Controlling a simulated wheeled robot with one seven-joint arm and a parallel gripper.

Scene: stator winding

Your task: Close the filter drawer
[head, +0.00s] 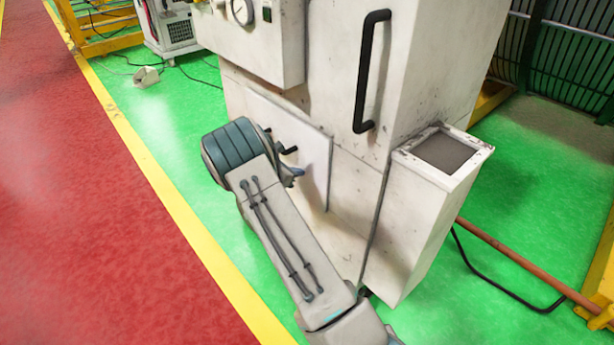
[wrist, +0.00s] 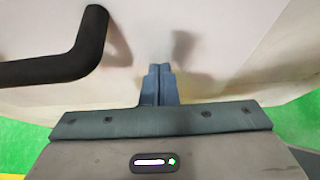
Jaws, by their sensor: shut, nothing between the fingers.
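A pale front panel (head: 313,155) with a black handle (head: 289,150) is low on the white machine; it looks like the filter drawer's front. How far it stands out is hard to tell. My gripper (head: 298,172) is at this panel, below the handle and partly hidden by my arm. In the wrist view my gripper (wrist: 159,70) has its blue fingers together and empty, pointing at the pale panel (wrist: 225,50). The black handle (wrist: 75,55) is to their left, apart from them. I cannot tell whether the fingertips touch the panel.
The white machine (head: 350,190) has a tall black handle (head: 368,70) above and a side box (head: 425,215) with a grey top. A gauge box (head: 255,45) overhangs the panel.

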